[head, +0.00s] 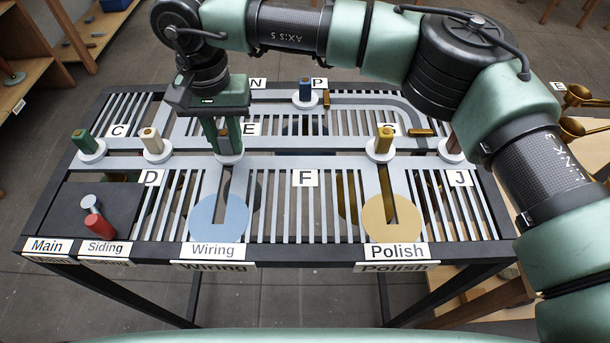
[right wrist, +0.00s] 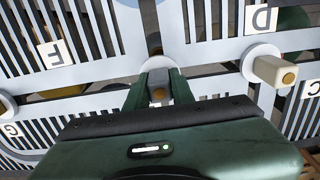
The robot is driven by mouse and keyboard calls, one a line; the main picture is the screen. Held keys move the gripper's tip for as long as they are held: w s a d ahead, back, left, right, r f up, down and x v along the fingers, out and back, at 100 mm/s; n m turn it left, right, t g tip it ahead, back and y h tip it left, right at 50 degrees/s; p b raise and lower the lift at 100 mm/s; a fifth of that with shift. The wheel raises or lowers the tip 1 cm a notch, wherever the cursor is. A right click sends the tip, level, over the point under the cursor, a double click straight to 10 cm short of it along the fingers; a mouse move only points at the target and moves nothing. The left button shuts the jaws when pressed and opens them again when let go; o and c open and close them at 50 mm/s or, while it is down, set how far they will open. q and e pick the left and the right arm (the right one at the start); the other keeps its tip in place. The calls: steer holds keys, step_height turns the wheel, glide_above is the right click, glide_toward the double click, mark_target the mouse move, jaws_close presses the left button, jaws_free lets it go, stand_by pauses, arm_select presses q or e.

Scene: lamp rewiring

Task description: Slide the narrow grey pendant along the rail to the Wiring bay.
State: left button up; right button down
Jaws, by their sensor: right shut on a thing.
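The narrow grey pendant (right wrist: 158,95), with an orange-brown spot on its end, is between the fingers of my right gripper (head: 223,140). The gripper is shut on it. In the head view the fingers hide most of the pendant, and its white disc (head: 230,159) shows below them. It stands on the long cross rail, at the top of the slot that leads down to the Wiring bay. The Wiring bay is a light blue round plate (head: 205,217) at the front edge, with its label (head: 213,251) below. My left gripper is not in view.
A cream pendant (head: 152,142) and a green one (head: 88,141) stand left on the same rail. A yellow pendant (head: 384,139) stands to the right, and a blue one (head: 306,90) on the rear rail. The slot down to the blue plate looks clear.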

steer(key=s+b, duration=0.3)
steer(key=s, duration=0.8)
steer(key=shift+f+b, duration=0.15)
steer(key=shift+b, duration=0.25)
steer(key=shift+s+b, duration=0.35)
steer(key=shift+s, duration=0.95)
steer(key=c, duration=1.1)
jaws_free()
